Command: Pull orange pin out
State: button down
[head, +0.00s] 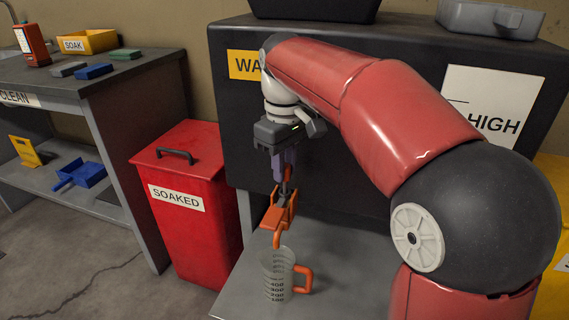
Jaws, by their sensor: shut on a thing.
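My gripper (287,187) points down from my red arm in front of a dark tank. Its slim fingers are shut at the top of an orange piece (283,211). The piece is blocky above, with a narrow part curving down below. The exact contact is small and partly hidden, and I cannot tell whether this piece is the pin or a fitting that holds it. A clear measuring jug (277,277) with an orange handle stands upright on a grey surface, just below the orange piece.
The dark tank (340,180) fills the back, partly hidden by my arm. A red bin (190,235) labelled SOAKED stands left of the grey surface (345,285). A bench (100,85) with a yellow SOAK box (88,41) is farther left. Floor shows at lower left.

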dwell(0.3)
jog(key=shift+r+p, duration=0.9)
jog(key=shift+r, duration=2.1)
jog(key=shift+d, duration=0.1)
